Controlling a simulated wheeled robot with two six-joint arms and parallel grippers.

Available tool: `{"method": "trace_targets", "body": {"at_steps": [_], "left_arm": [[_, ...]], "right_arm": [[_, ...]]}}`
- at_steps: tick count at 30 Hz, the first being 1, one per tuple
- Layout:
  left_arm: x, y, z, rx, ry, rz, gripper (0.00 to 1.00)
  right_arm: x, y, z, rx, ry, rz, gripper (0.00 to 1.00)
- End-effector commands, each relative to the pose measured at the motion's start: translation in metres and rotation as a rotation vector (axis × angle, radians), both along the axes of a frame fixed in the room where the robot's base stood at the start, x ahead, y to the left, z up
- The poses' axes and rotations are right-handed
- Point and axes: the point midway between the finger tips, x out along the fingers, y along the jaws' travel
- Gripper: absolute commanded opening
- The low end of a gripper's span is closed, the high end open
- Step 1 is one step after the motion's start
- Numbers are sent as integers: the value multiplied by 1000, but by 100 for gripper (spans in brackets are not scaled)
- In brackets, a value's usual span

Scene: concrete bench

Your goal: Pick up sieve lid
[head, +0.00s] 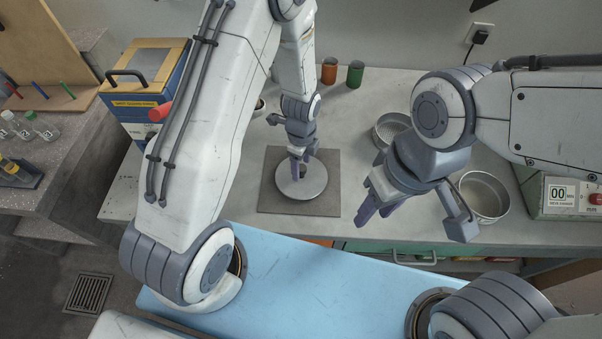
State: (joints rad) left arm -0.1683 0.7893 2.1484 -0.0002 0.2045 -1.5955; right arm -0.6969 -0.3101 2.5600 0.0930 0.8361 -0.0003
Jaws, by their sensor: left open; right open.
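The sieve lid, a round light-grey metal disc (314,187), lies flat on a dark square mat (270,203) in the middle of the bench. My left gripper (298,174) points down over the lid, its fingers open at the lid's middle. The fingers hide part of the centre, so I cannot tell whether they touch it. My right gripper (368,211) is open and empty, to the right of the mat above the bench's front edge.
One round metal sieve (482,212) stands at right and another (379,137) is partly hidden behind my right arm. Orange (329,71) and green (355,74) jars stand at the back. A device with a display (562,195) is far right; a blue-yellow box (140,85) stands left.

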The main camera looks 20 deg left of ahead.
Motion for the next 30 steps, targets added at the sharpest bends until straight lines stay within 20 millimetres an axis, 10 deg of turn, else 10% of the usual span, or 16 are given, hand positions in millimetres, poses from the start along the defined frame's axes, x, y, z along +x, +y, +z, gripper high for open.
{"method": "trace_targets", "body": {"at_steps": [12, 18, 30], "left_arm": [[0, 0, -18, 0, -1, 0, 71], [0, 0, -18, 0, -1, 0, 0], [1, 0, -15, 0, -2, 1, 0]], "right_arm": [[0, 0, 3, 0, 0, 0, 44], [0, 0, 3, 0, 0, 0, 44], [0, 0, 2, 0, 0, 0, 44]]}}
